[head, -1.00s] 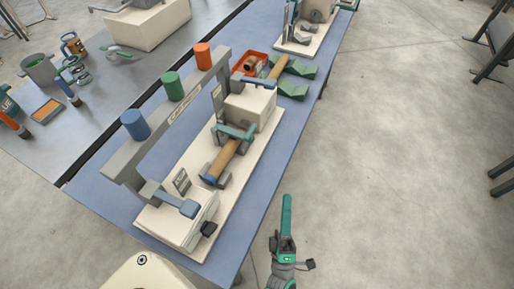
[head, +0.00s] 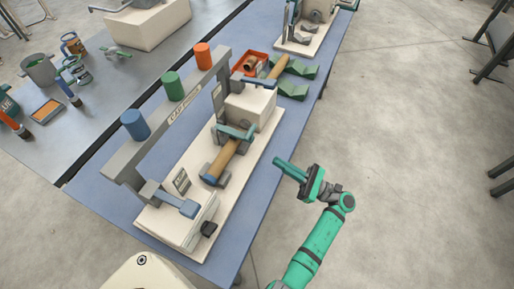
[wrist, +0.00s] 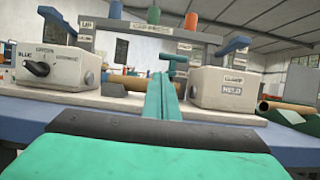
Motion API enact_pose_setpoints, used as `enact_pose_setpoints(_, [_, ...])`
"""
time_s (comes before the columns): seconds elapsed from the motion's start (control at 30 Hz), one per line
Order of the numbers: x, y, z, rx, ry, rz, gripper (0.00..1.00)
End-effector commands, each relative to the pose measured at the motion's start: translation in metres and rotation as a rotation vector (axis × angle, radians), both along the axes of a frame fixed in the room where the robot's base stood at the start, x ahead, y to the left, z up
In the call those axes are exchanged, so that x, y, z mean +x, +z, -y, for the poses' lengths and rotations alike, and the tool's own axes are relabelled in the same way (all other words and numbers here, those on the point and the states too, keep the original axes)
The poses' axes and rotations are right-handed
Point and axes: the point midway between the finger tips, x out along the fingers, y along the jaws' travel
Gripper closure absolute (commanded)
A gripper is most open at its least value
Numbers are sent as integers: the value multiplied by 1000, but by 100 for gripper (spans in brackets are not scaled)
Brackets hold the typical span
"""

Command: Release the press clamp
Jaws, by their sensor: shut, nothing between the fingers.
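The winder stands on a cream base plate (head: 250,170) on the blue bench. A brown tube (head: 228,155) lies across its middle with a teal press bar (head: 236,132) over it; the bar also shows in the wrist view (wrist: 175,64). The far cream box (head: 250,107) carries a blue lever (head: 258,84). In the wrist view this box (wrist: 205,88) is at right, with its lever (wrist: 232,46) raised at an angle and plates seeming to read "CLAMP" and "HELD". My gripper (head: 278,162) is shut and empty, right of the base plate and apart from it.
The near cream box (wrist: 60,68) has a black selector knob (wrist: 38,68) and another blue lever (wrist: 58,20). A grey rail with blue (head: 134,124), green and orange spools rises behind. Green V-blocks (head: 293,88) and a red bin (head: 250,64) lie beyond.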

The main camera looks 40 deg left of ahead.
Motion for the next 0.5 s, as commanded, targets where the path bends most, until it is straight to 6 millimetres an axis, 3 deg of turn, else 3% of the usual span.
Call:
enact_pose_setpoints(0.33, [0, 0, -1, -1, 1, 3, 100])
enact_pose_setpoints(0.5, [-3, 5, -12, -1, 3, 3, 100])
